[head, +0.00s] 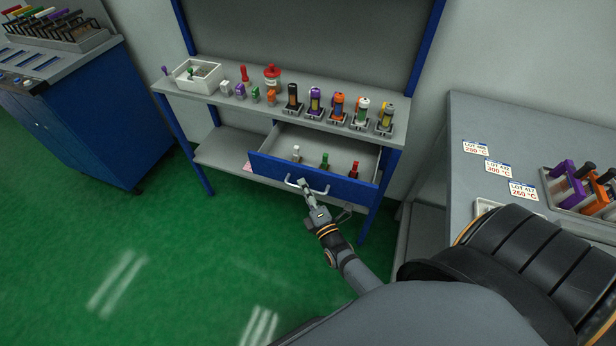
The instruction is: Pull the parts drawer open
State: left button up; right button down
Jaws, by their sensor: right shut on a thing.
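The parts drawer (268,167) has a blue front and sits under the shelf top of the blue-framed bench. It stands pulled out, and its grey inside shows. Several small parts stand in it, among them a white one (296,153), a green one (324,161) and a red one (353,169). A pale bar handle (318,192) is on the drawer front. My right gripper (303,186) is shut on the handle near its left part; the fingertips partly hide it. My left gripper is not in view.
The bench top (262,111) carries a white bin (198,76), a red container (272,76) and a row of coloured cylinders in holders. A blue cabinet (85,130) stands at the left. A grey table (476,125) with lot labels stands at the right. Green floor is clear in front.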

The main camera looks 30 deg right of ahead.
jog(key=shift+s+a, duration=0.15)
jog(key=c, duration=1.7)
grip_release()
jog(key=shift+s, duration=0.1)
jog(key=s+f, duration=0.1)
jog(key=s, duration=1)
jog(key=shift+s+a+f, duration=0.3)
jog(key=shift+s+a, duration=0.05)
jog(key=shift+a, duration=0.05)
